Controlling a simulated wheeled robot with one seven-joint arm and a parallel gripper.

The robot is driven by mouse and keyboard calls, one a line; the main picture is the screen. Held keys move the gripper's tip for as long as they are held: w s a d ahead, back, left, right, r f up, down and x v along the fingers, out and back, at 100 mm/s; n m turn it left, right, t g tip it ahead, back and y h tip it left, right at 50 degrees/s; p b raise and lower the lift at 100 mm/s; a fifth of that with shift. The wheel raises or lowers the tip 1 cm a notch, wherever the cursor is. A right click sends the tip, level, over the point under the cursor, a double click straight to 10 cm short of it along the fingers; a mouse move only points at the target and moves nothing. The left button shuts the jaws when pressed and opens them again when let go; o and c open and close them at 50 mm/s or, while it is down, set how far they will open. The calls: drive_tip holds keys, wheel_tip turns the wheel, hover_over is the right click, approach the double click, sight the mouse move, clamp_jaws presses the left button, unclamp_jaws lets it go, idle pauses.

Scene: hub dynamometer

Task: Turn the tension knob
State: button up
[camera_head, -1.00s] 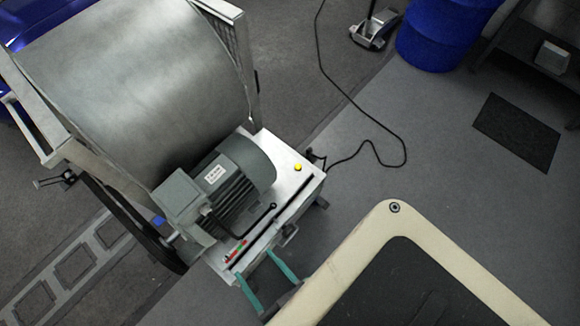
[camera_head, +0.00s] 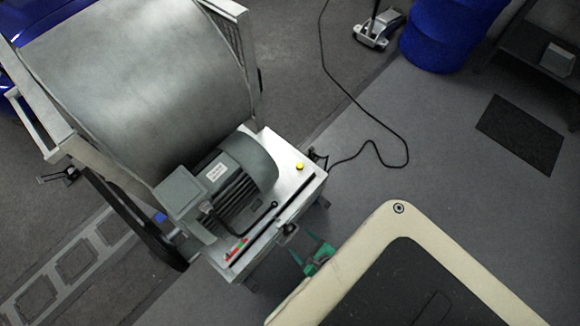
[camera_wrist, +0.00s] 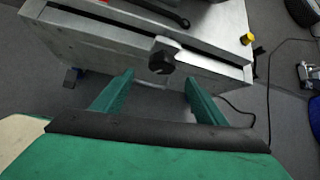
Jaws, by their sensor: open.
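The tension knob (camera_wrist: 162,62) is a black, faceted knob on the side face of the metal machine base (camera_wrist: 100,32), just under a dark slot. In the head view the knob (camera_head: 288,229) is small and dark at the base's lower right edge. My gripper (camera_wrist: 158,78) has green fingers and is open. In the wrist view the knob shows between and just beyond the two fingertips, apart from both. In the head view my gripper (camera_head: 308,250) is just right of and below the knob, with its fingers pointing toward the base.
A grey motor (camera_head: 225,178) and a large metal drum (camera_head: 140,85) sit above the base. A black lever (camera_head: 262,217) and a yellow button (camera_head: 299,166) are on its top. A black cable (camera_head: 372,142) lies on the floor to the right. A blue barrel (camera_head: 440,40) stands farther off.

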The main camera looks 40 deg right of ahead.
sight(291, 232)
drive_tip(key=x, duration=1.1)
drive_tip(key=shift+d+r, duration=0.1)
drive_tip(key=c, duration=1)
